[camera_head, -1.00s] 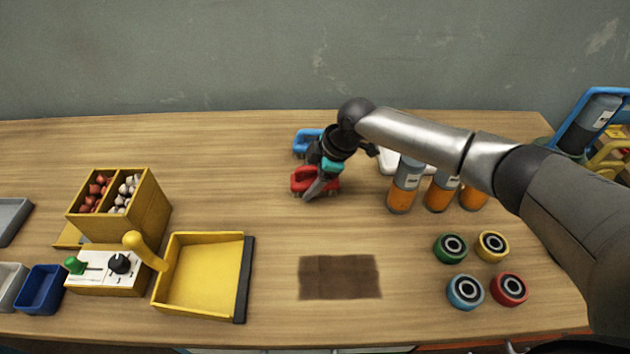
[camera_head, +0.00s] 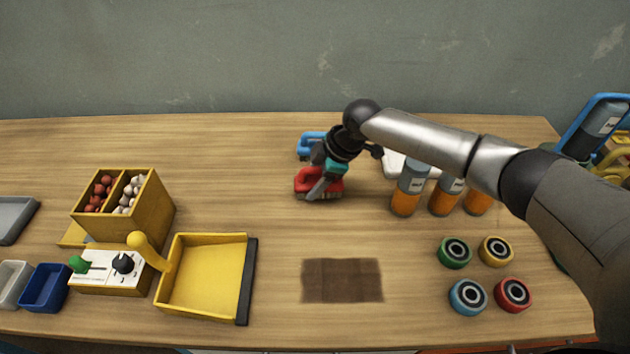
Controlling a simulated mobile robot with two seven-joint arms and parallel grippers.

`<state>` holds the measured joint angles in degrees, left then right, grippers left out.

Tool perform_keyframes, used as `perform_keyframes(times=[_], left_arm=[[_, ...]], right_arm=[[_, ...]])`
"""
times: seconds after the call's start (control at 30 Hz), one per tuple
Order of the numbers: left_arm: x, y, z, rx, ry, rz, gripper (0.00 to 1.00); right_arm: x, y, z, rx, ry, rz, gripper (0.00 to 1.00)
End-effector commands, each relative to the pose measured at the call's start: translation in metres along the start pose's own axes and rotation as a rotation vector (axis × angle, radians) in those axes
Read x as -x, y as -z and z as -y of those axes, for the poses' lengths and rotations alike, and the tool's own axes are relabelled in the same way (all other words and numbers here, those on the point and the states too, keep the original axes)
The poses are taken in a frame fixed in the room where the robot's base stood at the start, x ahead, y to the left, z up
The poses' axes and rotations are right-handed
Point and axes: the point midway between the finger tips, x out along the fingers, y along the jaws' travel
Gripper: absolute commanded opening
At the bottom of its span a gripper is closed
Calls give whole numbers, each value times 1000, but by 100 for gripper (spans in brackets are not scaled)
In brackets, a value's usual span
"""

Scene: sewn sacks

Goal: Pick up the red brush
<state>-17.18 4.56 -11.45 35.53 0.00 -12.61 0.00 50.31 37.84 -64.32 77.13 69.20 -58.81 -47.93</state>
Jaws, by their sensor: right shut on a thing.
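The red brush (camera_head: 304,182) is at the back middle of the table, bristles down. My right gripper (camera_head: 318,186) comes from the right and is shut on the red brush, hiding part of its handle. I cannot tell whether the bristles touch the table. A blue brush (camera_head: 310,142) lies just behind it, partly hidden by my right gripper. My left gripper is not in view.
A dark brown patch (camera_head: 342,281) lies in front of the brush. A yellow dustpan (camera_head: 205,272) and a divided box (camera_head: 150,215) are at left. Several orange bottles (camera_head: 405,200) and coloured rolls (camera_head: 455,253) are at right. Table between is clear.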

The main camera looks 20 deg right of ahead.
Motion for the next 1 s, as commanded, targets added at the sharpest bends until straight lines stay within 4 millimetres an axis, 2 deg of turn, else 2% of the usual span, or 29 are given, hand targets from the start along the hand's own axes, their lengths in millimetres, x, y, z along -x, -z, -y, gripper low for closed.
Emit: perform_keyframes(times=[0.23, 0.5, 0.7, 0.83, 1.0], left_arm=[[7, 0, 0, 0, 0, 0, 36], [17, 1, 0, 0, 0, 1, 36], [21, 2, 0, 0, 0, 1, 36], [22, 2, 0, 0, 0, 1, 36], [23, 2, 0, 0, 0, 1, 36]], right_arm=[[38, 16, -10, 2, -6, -3, 0], [110, 46, -25, 4, -8, -3, 0], [151, 63, -34, 3, -6, -2, 0], [167, 70, -37, 1, -4, -2, 0], [176, 73, -38, 1, -3, -1, 0]])
